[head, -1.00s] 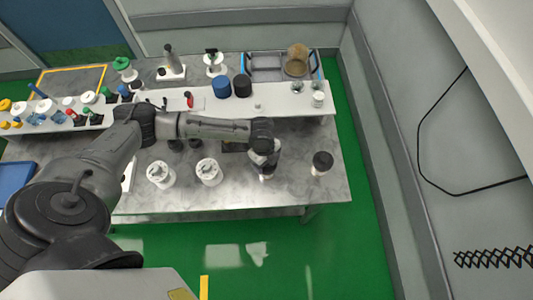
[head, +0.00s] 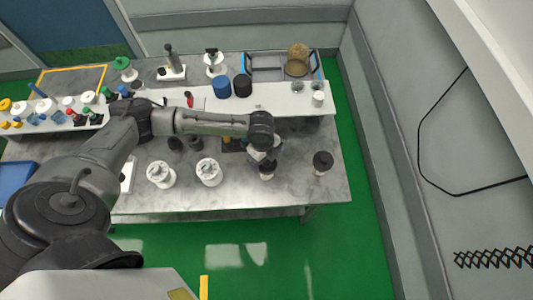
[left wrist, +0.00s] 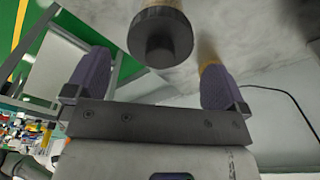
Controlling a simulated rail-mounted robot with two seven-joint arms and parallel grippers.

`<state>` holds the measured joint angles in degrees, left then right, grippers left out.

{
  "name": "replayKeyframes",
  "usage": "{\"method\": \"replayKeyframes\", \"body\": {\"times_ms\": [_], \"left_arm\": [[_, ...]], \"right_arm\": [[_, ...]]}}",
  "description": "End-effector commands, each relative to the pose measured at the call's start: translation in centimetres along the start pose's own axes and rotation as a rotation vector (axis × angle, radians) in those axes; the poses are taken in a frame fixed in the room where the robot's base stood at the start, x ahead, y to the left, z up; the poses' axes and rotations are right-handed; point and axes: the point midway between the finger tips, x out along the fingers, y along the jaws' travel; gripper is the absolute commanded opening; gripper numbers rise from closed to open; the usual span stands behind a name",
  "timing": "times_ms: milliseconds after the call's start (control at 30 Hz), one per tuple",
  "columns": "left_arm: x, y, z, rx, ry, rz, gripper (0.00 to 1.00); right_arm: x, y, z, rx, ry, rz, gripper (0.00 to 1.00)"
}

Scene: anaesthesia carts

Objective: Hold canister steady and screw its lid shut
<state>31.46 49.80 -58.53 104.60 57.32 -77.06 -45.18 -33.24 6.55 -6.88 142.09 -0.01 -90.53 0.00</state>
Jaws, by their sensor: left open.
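In the left wrist view a pale canister with a dark round lid (left wrist: 160,42) shows beyond and between the fingers of my left gripper (left wrist: 155,62). The fingers are apart and a gap shows on either side of the lid. A similar dark-topped canister (head: 322,162) stands to the right on the bench. Whether the lid is seated tightly cannot be seen. My right gripper is not in view.
Two white lidded jars (head: 160,174) (head: 208,172) stand left on the bench. The front right of the bench (head: 300,195) is clear.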

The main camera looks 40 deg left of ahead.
Motion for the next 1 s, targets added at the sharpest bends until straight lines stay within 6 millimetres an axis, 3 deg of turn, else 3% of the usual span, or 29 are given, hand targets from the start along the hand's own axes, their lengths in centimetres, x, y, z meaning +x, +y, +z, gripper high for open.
{"method": "replayKeyframes", "body": {"times_ms": [300, 500, 700, 1000], "left_arm": [[-6.5, -0.1, 0.0, 0.000, -0.001, -0.004, 1.00], [-9.3, -0.1, 0.0, -0.001, 0.000, -0.003, 1.00], [-10.7, 0.0, 0.0, -0.001, 0.000, 0.000, 1.00], [-11.0, 0.0, 0.0, -0.001, -0.001, 0.000, 1.00]], "right_arm": [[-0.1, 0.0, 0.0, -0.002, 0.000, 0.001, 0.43], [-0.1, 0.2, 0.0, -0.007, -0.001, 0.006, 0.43], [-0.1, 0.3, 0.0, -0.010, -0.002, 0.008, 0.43], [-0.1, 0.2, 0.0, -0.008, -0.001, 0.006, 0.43]]}}
